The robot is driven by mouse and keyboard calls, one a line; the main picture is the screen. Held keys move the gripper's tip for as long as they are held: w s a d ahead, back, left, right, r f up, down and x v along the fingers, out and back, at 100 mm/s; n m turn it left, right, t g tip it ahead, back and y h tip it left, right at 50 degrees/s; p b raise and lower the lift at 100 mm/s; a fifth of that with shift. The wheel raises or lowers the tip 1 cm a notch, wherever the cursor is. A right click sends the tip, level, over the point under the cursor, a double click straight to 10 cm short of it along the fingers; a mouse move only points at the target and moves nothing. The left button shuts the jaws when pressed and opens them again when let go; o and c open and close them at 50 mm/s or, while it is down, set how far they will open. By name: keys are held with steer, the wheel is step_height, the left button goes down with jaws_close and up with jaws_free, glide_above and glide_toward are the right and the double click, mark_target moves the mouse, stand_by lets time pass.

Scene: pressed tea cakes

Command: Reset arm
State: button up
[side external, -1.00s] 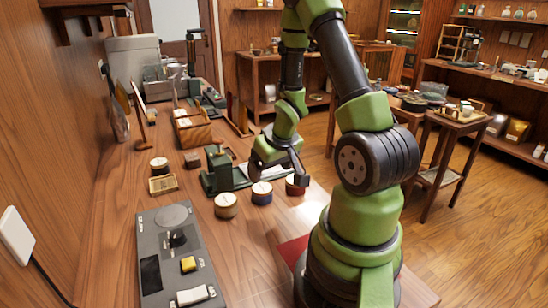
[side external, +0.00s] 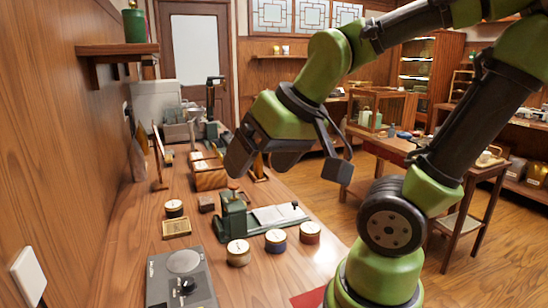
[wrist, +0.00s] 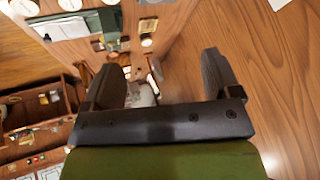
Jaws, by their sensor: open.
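My gripper (side external: 262,168) is raised above the wooden bench (side external: 125,245) in the side view, with its dark fingers apart and nothing visible between them. In the wrist view, my gripper (wrist: 160,68) shows two black fingers spread wide, with an empty gap. A green press-like device (side external: 232,215) stands on the bench below it.
A grey unit with a round plate (side external: 183,262) lies at the front left. A dark tin (side external: 174,208) and a small tan box (side external: 176,228) stand behind it. A wooden rack (side external: 208,178) is farther back. A wall shelf (side external: 115,48) juts out upper left. Open air surrounds my gripper.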

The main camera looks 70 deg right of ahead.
steer(key=s+a, duration=0.1)
steer(key=s+a+r+y, duration=0.1)
steer(key=s+a+r+n+y, duration=0.1)
steer(key=a, duration=0.1)
steer(key=shift+s+a, duration=0.1)
steer(key=shift+s, duration=0.1)
stand_by(1.0)
